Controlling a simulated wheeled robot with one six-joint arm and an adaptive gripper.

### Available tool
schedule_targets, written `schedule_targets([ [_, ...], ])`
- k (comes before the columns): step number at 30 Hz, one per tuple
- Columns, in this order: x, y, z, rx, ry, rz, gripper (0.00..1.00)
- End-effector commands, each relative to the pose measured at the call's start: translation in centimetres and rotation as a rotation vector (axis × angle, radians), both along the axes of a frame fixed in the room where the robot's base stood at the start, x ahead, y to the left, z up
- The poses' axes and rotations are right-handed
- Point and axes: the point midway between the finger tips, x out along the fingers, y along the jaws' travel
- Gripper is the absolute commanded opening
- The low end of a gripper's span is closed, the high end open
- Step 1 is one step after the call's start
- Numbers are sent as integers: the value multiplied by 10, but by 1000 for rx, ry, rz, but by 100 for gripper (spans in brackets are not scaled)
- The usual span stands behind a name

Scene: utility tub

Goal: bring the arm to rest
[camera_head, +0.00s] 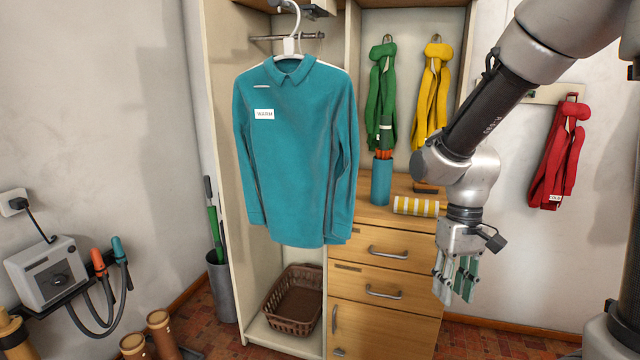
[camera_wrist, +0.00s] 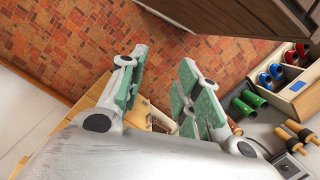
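My arm comes in from the upper right in the head view, bent at the elbow. My gripper (camera_head: 456,279) hangs fingers down in front of the right side of the wooden drawer cabinet (camera_head: 375,328). In the wrist view my gripper (camera_wrist: 165,95) shows its green-padded fingers spread apart with a gap between them. I see nothing held between the fingers. The red tiled floor shows beyond them.
A teal shirt (camera_head: 295,150) tagged WARM hangs in the open wardrobe. A brown basket (camera_head: 294,312) stands below it. A grey box (camera_head: 47,272) with hoses is left.

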Motion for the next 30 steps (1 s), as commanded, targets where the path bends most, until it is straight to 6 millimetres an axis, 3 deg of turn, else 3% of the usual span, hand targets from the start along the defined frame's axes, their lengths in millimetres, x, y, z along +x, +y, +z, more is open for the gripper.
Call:
schedule_targets([
  [1, -13, -14, 22, -1, -26, 9, 33],
  [6, -55, -54, 76, -19, -135, -8, 33],
  [15, -93, -91, 141, -11, -458, -126, 33],
  [21, -100, -100, 160, -12, -551, -172, 33],
  [30, -101, -101, 160, -13, -552, -174, 33],
])
